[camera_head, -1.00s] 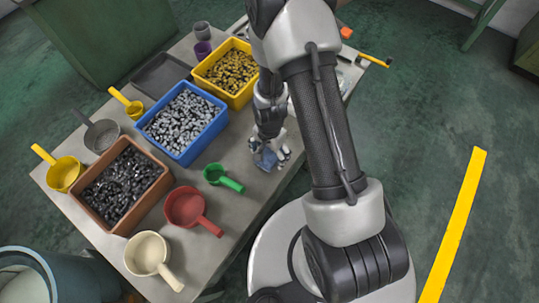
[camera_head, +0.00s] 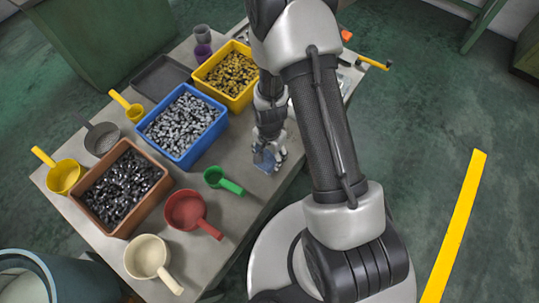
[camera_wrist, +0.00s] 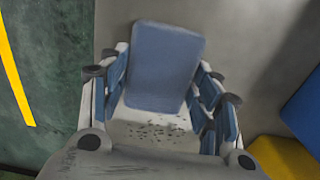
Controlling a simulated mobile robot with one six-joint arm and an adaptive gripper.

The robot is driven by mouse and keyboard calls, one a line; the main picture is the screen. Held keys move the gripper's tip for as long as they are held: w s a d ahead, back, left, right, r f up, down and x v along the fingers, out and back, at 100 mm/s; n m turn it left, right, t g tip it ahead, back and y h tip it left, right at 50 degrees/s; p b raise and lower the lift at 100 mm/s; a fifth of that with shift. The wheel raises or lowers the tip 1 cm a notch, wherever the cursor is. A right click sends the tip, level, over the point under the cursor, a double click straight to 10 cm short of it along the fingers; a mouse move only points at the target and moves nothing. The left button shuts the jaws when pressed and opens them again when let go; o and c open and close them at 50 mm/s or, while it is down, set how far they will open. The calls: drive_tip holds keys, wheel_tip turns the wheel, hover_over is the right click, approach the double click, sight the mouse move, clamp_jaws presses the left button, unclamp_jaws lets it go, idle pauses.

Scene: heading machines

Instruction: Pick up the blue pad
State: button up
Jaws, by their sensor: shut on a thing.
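The blue pad (camera_wrist: 164,62) is a flat rounded rectangle between the fingers of my gripper (camera_wrist: 165,95) in the wrist view. The fingers are closed in on it from both sides. In the head view my gripper (camera_head: 268,156) is over the table's near right edge, to the right of the blue bin, and the blue pad (camera_head: 264,161) shows as a small patch at the fingertips. I cannot tell whether the pad is clear of the table top.
The table (camera_head: 233,223) bears a blue bin (camera_head: 186,157), a yellow bin (camera_head: 252,101) and a brown bin (camera_head: 83,210), all with small metal parts. A green scoop (camera_head: 232,186) and a red scoop (camera_head: 205,225) lie near my gripper. A yellow floor stripe (camera_head: 456,220) runs at right.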

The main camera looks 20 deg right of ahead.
sight(269, 156)
wheel_tip(269, 156, up, 20)
drive_tip(key=p, duration=0.5)
drive_tip(key=shift+f+p, duration=0.25)
drive_tip(key=shift+p, duration=0.05)
drive_tip(key=o, duration=0.5)
drive_tip(key=c, duration=0.4)
